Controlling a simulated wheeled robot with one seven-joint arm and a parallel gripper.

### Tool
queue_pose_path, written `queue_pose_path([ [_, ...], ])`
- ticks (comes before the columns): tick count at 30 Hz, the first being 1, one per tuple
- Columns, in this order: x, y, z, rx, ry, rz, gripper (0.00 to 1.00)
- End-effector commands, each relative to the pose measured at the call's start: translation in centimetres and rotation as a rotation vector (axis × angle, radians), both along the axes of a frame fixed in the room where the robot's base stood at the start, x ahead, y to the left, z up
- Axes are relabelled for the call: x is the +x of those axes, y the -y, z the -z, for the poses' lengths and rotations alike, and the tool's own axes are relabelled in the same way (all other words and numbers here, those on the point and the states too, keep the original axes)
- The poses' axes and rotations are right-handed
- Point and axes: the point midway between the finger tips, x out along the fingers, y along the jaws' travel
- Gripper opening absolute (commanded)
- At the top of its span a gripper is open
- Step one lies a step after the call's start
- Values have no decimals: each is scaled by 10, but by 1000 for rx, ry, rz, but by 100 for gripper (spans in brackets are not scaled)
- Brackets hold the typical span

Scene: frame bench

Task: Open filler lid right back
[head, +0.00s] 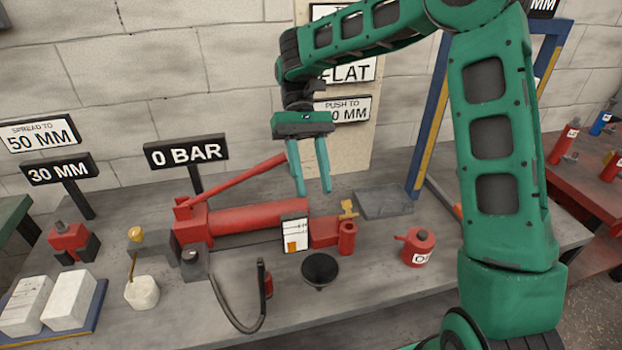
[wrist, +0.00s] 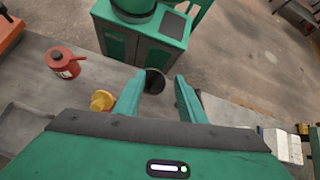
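The red hydraulic pump (head: 255,217) lies on the grey bench, with a long red handle rising to the right. At its right end, a red block and upright cylinder (head: 347,238) carry a brass-yellow cap (head: 348,209), possibly the filler lid; I cannot tell whether it is shut. The yellow cap also shows in the wrist view (wrist: 102,101), just left of my left finger. My gripper (head: 313,191) is open and empty, pointing down above the pump's right part, apart from the cap. Its fingers also show in the wrist view (wrist: 160,82).
A black funnel (head: 320,269) and a red oil can (head: 418,248) stand in front and to the right. A grey tray (head: 385,202) lies behind. A "0 BAR" sign (head: 187,152) stands behind the pump. A black hose (head: 240,318) curves in front. A blue-yellow frame (head: 433,110) rises at right.

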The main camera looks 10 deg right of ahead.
Motion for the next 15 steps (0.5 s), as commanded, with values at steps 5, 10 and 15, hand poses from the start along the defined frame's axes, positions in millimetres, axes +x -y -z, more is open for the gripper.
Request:
queue_pose_path([
  [5, 0, 0, 0, 0, 0, 0, 37],
  [10, 0, 0, 1, -11, 13, 1, 37],
  [15, 2, 9, 12, -115, 158, 26, 37],
])
